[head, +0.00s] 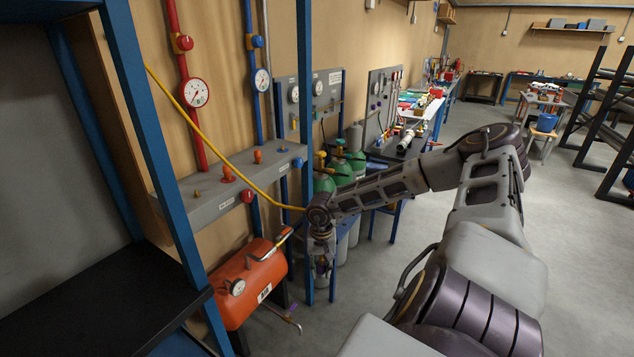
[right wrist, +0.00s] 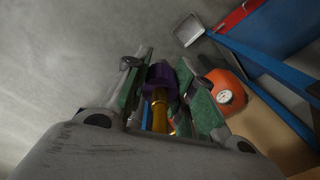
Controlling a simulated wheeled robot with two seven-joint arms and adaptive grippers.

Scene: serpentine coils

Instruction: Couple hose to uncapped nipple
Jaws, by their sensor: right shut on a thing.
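My right gripper (head: 322,268) points down in front of the blue post, beside the orange air tank. In the right wrist view its green-padded fingers (right wrist: 168,92) are shut on a hose coupling (right wrist: 160,76) with a purple collar and a brass stem. A yellow hose (head: 213,137) droops from the upper left across the pipes to my right wrist; its end is hidden there. The grey manifold box (head: 215,205) is left of the gripper. A bare brass nipple (head: 197,194) stands on its top, beside orange caps (head: 228,174). My left gripper is out of view.
The orange tank (head: 250,282) sits below the manifold, with a gauge and a bent pipe. Blue posts (head: 152,150) frame the station. Green gas cylinders (head: 340,172) stand behind my forearm. A black shelf (head: 120,300) is at lower left.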

